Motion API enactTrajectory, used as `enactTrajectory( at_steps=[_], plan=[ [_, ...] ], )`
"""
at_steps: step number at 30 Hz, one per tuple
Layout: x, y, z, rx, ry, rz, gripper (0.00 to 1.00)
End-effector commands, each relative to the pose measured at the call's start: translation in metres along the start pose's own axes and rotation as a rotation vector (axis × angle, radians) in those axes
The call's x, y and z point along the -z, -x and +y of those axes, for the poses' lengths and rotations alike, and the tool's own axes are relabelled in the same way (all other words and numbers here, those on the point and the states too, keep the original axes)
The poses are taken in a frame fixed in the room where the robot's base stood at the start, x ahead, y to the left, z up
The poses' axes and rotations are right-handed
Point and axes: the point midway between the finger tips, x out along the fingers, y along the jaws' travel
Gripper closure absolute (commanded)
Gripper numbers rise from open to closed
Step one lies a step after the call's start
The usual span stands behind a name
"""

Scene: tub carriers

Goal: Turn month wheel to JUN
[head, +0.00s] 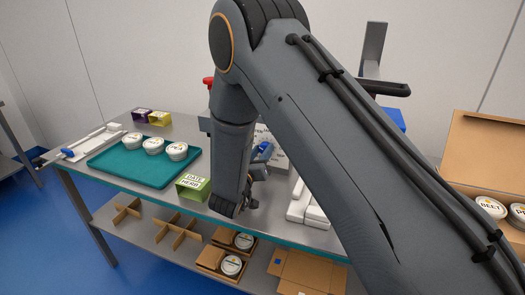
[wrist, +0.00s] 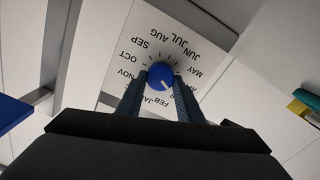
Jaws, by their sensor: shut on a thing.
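The month wheel is a blue round knob (wrist: 160,75) with a white pointer mark, on a white dial plate (wrist: 190,62) with black month names around it. In the wrist view the plate appears upside down, with JUN at the upper right and JAN and FEB at the bottom. The pointer mark faces lower right, towards the partly hidden MAR and APR side. My gripper (wrist: 160,80) is shut on the knob, one finger on each side. In the head view my arm covers part of the dial plate (head: 279,159), and a bit of blue shows beside it.
A teal tray (head: 110,171) with several white round tubs stands on the table's left. A green DATE HERB box (head: 193,188) is near the front edge. White blocks (head: 309,208) lie right of my wrist. An open cardboard box (head: 487,140) with tubs stands far right.

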Motion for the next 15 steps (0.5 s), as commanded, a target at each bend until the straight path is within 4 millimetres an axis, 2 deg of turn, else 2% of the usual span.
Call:
enactTrajectory(
  at_steps=[15],
  plan=[
    [-0.0005,0.0005,-0.0021,0.001,0.491,-0.001,0.89]
  ],
)
